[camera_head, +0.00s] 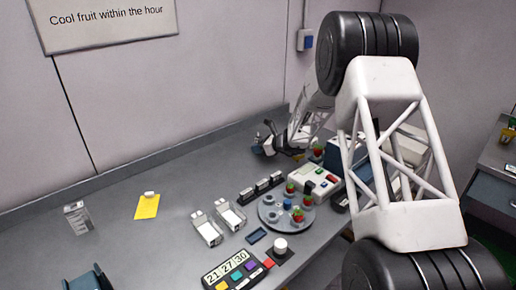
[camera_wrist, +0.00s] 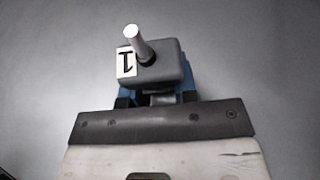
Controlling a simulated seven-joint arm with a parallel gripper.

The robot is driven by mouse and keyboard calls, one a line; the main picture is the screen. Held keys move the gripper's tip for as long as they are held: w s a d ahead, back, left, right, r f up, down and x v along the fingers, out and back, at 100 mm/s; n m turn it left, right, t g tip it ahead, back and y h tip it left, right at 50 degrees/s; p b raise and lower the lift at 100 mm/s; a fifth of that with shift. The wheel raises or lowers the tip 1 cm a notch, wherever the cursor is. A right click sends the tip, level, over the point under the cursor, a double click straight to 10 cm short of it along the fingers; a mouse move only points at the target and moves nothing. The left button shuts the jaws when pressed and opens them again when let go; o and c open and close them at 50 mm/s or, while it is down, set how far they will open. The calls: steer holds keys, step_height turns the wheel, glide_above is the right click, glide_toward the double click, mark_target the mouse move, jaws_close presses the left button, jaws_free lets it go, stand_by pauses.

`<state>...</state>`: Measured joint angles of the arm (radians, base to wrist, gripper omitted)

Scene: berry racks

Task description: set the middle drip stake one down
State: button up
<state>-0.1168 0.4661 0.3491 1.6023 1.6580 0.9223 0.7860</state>
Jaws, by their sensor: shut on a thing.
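My gripper (camera_head: 268,141) is at the back of the bench near the wall, small and partly hidden by my arm in the head view. In the wrist view, the gripper is shut on a grey block (camera_wrist: 164,67) with a white tag reading 1 and a pale round peg (camera_wrist: 139,45) standing out of it. Blue parts of the fingers show beside the block. Behind it is only plain grey surface. I cannot pick out a drip stake for certain in either view.
A round grey turntable (camera_head: 270,214) holds small pots with red berries. A row of dark blocks (camera_head: 262,187), clear boxes (camera_head: 207,230), a white device (camera_head: 308,175) and a display (camera_head: 231,268) are nearby. A yellow sheet (camera_head: 147,208) lies left. The bench between it and the wall is clear.

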steer(key=shift+f, duration=0.2)
steer(key=o, duration=0.9)
steer(key=shift+r, duration=0.1)
steer(key=shift+s+d+r, duration=0.15)
steer(key=shift+d+r, duration=0.1)
steer(key=shift+d, duration=0.15)
steer(key=shift+v, duration=3.3)
